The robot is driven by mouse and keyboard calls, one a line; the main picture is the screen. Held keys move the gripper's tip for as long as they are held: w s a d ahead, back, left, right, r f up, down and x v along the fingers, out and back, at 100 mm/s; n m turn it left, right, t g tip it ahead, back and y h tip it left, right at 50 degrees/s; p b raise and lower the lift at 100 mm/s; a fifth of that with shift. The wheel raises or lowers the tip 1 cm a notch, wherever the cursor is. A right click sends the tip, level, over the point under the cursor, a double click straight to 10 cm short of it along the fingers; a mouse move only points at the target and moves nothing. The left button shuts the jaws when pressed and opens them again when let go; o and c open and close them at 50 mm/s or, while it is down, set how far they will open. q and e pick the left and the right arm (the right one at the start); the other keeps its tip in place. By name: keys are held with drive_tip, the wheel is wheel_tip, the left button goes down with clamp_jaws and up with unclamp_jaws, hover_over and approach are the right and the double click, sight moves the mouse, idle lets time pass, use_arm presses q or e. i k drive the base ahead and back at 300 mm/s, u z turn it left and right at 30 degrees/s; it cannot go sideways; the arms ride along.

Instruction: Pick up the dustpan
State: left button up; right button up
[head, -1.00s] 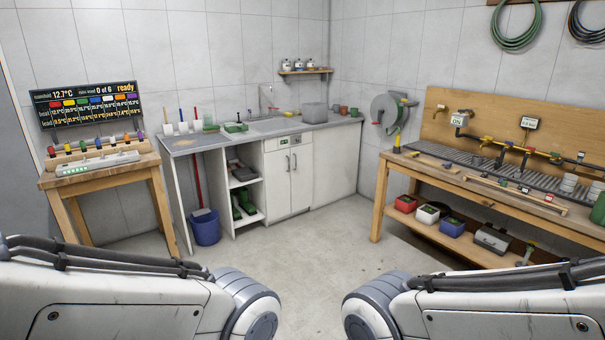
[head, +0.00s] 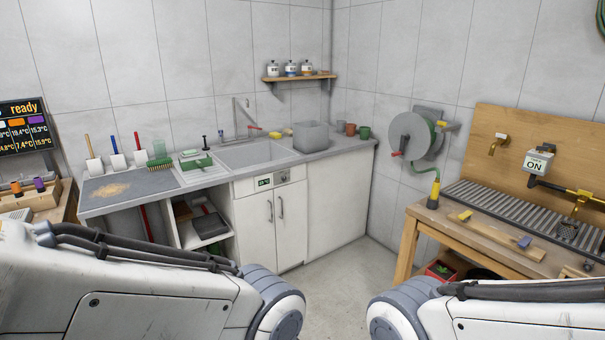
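A dark grey, flat, pan-like thing (head: 209,224), probably the dustpan, lies on a white shelf (head: 213,242) in the open cupboard under the counter. My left arm partly hides the lower part of that cupboard, and the thing is small and dim, so I cannot make out its handle clearly. Both my arms show at the bottom of the head view, but neither gripper is in view. Nothing is seen in contact with the pan-like thing.
The counter (head: 330,152) bears a sink (head: 258,153), a green brush (head: 159,163), a grey bin (head: 311,136) and a dark mat (head: 97,186) with sandy debris. A wooden workbench (head: 455,232) stands at right. Clear floor (head: 335,275) lies between.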

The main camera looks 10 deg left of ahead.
sight(195, 164)
drive_tip(key=u, duration=0.3)
drive_tip(key=i, duration=2.35)
drive_tip(key=u, duration=1.05)
drive_tip(key=i, duration=1.75)
drive_tip(key=u, duration=0.5)
